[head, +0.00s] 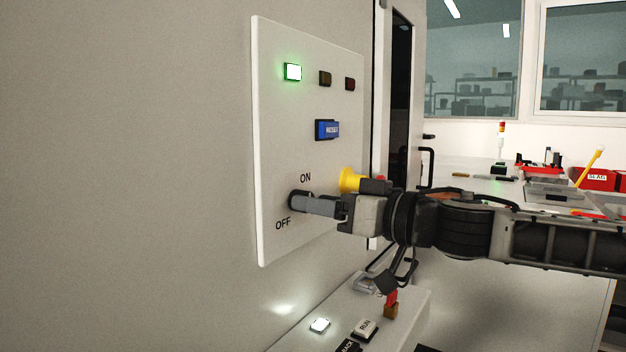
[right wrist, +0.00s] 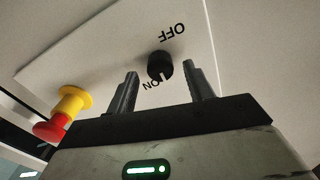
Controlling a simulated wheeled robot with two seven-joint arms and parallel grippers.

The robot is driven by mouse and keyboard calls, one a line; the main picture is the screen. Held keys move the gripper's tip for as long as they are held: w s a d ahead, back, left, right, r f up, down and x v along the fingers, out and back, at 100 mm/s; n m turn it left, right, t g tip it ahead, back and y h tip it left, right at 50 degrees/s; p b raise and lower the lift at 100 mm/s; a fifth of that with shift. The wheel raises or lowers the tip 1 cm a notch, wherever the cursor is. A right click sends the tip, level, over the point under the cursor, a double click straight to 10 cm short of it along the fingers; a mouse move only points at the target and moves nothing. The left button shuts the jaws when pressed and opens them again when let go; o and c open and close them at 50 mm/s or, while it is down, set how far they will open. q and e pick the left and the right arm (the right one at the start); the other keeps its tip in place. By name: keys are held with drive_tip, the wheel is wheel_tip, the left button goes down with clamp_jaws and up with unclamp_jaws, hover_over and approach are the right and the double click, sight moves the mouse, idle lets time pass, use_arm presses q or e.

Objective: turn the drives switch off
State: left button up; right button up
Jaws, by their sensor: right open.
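The drives switch is a round black knob (right wrist: 160,65) on the pale panel, between the printed words ON and OFF. In the right wrist view, which is turned upside down, its white mark points toward the ON side. In the head view the knob (head: 296,199) is partly hidden behind my fingers. My right gripper (head: 308,203) is open, reaching in from the right, with its fingertips close to the panel. In the right wrist view the fingers stand on either side of the knob, with gaps visible. My left gripper is not in view.
The panel (head: 283,130) also has a lit green lamp (head: 293,72), two dark lamps and a blue RESET button (head: 327,130). A yellow-and-red mushroom button (right wrist: 66,112) sits close beside my right gripper. A lower console (head: 305,338) carries several buttons.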

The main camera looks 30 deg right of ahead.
use_arm(q)
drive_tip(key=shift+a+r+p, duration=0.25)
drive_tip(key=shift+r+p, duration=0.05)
drive_tip(key=shift+p, duration=0.65)
use_arm(e)
drive_tip(key=shift+x, duration=0.85)
drive_tip(key=c, duration=1)
